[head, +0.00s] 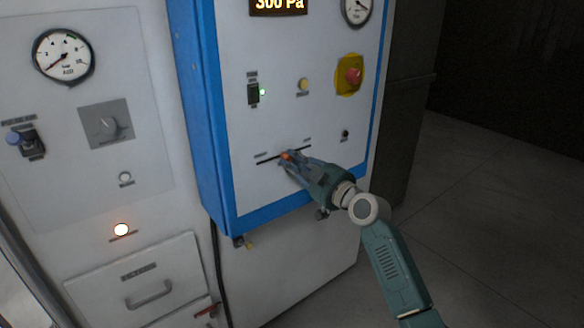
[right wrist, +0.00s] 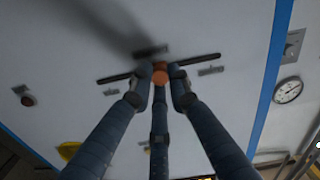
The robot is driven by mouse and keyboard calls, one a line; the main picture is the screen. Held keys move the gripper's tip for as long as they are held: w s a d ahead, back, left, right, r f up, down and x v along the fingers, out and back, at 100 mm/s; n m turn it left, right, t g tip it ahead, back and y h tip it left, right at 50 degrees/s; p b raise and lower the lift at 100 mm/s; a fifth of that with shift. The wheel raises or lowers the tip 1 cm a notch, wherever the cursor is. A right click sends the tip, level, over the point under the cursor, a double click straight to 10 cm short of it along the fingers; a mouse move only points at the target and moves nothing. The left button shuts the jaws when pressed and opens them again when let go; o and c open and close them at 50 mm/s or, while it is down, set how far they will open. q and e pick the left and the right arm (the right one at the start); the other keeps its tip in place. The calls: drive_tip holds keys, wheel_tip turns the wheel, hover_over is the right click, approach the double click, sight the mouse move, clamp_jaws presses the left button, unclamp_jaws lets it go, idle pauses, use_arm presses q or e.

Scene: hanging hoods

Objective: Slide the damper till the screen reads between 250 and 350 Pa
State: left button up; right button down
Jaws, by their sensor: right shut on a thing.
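The damper's orange knob (head: 286,155) sits on a dark horizontal slot (head: 266,160) low on the blue-edged white panel (head: 255,195). My right gripper (head: 289,160) is shut on this knob. In the right wrist view the knob (right wrist: 160,72) shows between the fingers, part way along the slot (right wrist: 200,61), with slot visible on both sides. The screen (head: 279,5) at the top of the panel reads 300 Pa; its top edge is cut off by the picture. My left gripper is not in view.
A grey cabinet with a gauge (head: 63,55) and drawer (head: 140,285) stands at left. Open floor (head: 480,200) lies at right.

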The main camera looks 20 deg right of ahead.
drive_tip(key=shift+d+r, duration=0.1)
drive_tip(key=shift+r, duration=0.1)
drive_tip(key=c, duration=1.6)
unclamp_jaws()
drive_tip(key=shift+s+f, duration=0.1)
drive_tip(key=shift+s, duration=0.05)
drive_tip(key=v, duration=1.2)
